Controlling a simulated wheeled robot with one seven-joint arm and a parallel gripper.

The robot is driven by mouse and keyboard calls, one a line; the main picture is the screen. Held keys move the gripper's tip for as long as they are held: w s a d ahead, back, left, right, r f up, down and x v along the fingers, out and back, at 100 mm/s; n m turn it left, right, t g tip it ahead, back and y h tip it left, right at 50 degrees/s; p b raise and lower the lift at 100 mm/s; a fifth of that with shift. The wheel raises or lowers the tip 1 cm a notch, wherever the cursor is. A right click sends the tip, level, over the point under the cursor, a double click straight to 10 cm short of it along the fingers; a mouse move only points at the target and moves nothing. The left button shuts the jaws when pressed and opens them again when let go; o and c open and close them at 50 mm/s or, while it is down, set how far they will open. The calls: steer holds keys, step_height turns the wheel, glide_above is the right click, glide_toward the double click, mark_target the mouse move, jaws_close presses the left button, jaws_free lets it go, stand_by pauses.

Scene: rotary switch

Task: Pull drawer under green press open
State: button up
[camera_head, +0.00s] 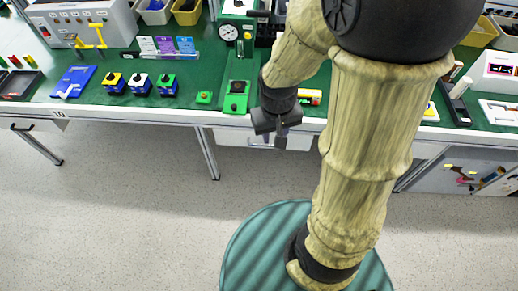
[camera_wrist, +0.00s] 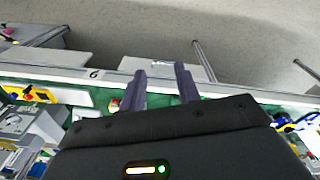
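The green press (camera_head: 238,70) stands on the table with a round gauge at its upper left. Below it, under the table edge, is a white drawer (camera_head: 235,138), which looks closed. My gripper (camera_head: 280,138) hangs at the table's front edge, right of the press, and covers part of the drawer front. In the wrist view my gripper's two dark fingers (camera_wrist: 162,82) are apart with nothing seen between them. The drawer (camera_wrist: 150,64) shows just beyond the fingertips there. Its handle is mostly hidden, and I cannot tell whether the fingers touch it.
The green-topped table (camera_head: 130,112) carries several small blocks with buttons, a blue tray (camera_head: 73,82) and a grey control box (camera_head: 85,25). The floor in front is clear.

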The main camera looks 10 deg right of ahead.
steer(key=w+a+f+n+t+h+b, duration=0.2)
steer(key=w+a+f+h+b, duration=0.2)
steer(key=f, duration=0.7)
steer(key=w+a+f+n+t+h+b, duration=0.2)
steer(key=w+a+f+h+b, duration=0.2)
steer(key=f, duration=0.8)
steer(key=w+a+f+n+t+h+b, duration=0.2)
steer(key=w+a+f+h+b, duration=0.2)
steer(key=f, duration=0.7)
steer(key=a+h+b, duration=0.2)
steer(key=a, duration=0.1)
steer(key=shift+f, duration=0.25)
steer(key=x, duration=1.7)
steer(key=shift+w+d+r, duration=0.15)
steer(key=shift+r, duration=0.05)
